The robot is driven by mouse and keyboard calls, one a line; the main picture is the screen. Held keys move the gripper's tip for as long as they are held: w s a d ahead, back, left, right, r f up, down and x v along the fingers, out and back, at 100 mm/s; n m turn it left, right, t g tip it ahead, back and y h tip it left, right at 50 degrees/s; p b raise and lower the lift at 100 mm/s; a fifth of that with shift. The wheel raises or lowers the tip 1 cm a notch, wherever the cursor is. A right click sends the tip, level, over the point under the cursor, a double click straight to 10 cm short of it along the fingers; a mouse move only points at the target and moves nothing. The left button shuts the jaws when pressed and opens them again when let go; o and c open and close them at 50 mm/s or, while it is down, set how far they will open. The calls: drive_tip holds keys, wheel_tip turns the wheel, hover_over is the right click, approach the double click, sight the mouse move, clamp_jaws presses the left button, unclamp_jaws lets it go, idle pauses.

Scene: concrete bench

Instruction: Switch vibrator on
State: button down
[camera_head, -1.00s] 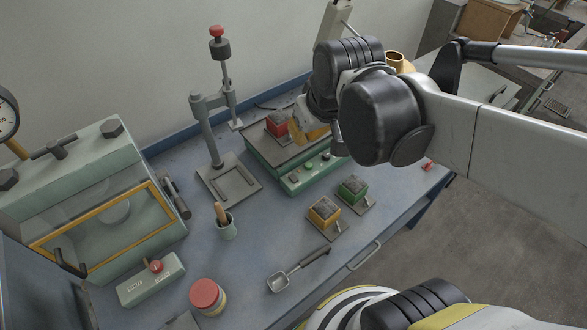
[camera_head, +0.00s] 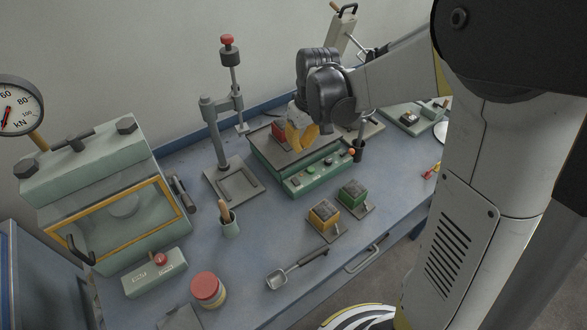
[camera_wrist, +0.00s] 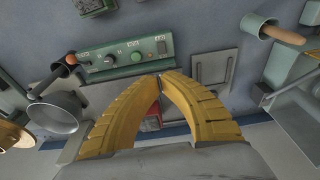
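The vibrator is a green box with a grey plate top; its front control panel (camera_head: 318,172) faces the bench's front. My gripper (camera_head: 300,150) has yellow ribbed fingers and hangs over the plate, right of the red mould. Its fingertips (camera_wrist: 158,78) meet, with nothing held.
A yellow mould (camera_head: 323,214) and a green mould (camera_head: 352,193) stand in front of the vibrator. A tamping stand (camera_head: 216,140) rises at left. A scoop (camera_head: 283,277), a red-lidded jar (camera_head: 207,289) and a control box (camera_head: 155,272) lie nearer.

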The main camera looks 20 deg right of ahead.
sight(294, 176)
drive_tip(key=f+b, duration=0.2)
drive_tip(key=f, duration=0.2)
drive_tip(key=w+f+b, duration=0.1)
drive_tip(key=f+b, duration=0.1)
drive_tip(key=f, duration=0.3)
drive_tip(key=w+f+b, duration=0.1)
drive_tip(key=f+b, duration=0.1)
drive_tip(key=f, duration=0.2)
drive_tip(key=shift+w+a+f, duration=0.25)
drive_tip(key=shift+a+f, duration=0.1)
drive_tip(key=shift+a, duration=0.05)
drive_tip(key=shift+w+a+f+g, duration=0.1)
drive_tip(key=shift+w+f+g, duration=0.1)
drive_tip(key=shift+f+g, duration=0.3)
drive_tip(key=shift+r, duration=0.15)
drive_tip(key=shift+r+p, duration=0.4)
drive_tip(key=shift+r, duration=0.35)
